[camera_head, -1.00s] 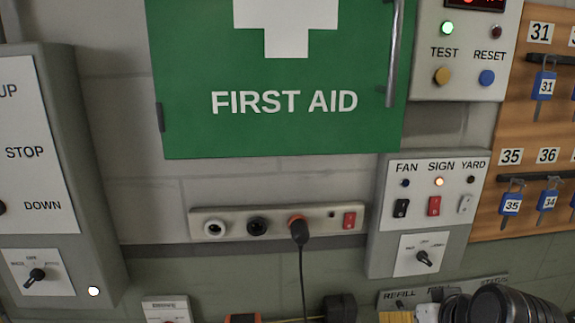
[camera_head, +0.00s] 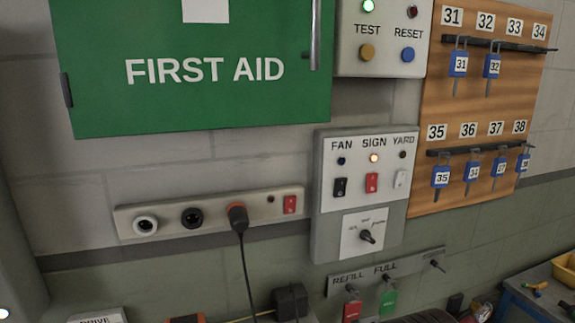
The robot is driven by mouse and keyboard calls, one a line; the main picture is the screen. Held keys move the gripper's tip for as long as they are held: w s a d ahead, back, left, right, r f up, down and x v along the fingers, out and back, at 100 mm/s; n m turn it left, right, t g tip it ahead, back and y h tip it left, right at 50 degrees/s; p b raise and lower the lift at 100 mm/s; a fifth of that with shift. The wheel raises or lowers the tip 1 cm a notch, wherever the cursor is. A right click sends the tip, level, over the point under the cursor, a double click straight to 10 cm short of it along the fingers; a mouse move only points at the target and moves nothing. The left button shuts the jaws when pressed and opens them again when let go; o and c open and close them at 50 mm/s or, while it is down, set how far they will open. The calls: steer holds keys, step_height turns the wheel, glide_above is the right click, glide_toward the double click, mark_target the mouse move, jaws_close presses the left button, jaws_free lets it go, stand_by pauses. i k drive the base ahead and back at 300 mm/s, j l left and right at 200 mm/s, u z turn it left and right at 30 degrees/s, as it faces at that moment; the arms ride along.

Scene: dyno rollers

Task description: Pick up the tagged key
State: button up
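Blue-tagged keys hang on a wooden key board (camera_head: 480,115) at the right. On the upper rail are a key tagged 31 (camera_head: 458,64) and one tagged 32 (camera_head: 492,66); hooks 33 and 34 look empty. On the lower rail hang a key tagged 35 (camera_head: 440,177), one that seems to read 34 (camera_head: 473,173) under label 36, one tagged 37 (camera_head: 501,168) and a last one under 38 (camera_head: 523,163), hard to read. The frames do not show which key is meant. My gripper is not clearly in view.
A REFILL/FULL rail (camera_head: 405,270) holds a red tag (camera_head: 352,311) and a green tag (camera_head: 388,301). A bench (camera_head: 515,305) with a yellow bin (camera_head: 565,269) stands at lower right. A switch box (camera_head: 325,185) and a socket strip (camera_head: 168,213) with a plugged cord are on the wall.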

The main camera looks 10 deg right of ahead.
mark_target(472, 168)
steer(key=z, duration=1.25)
steer(key=k+l+u, duration=0.2)
steer(key=l, duration=0.2)
steer(key=l+u, duration=0.2)
steer(key=l, duration=0.25)
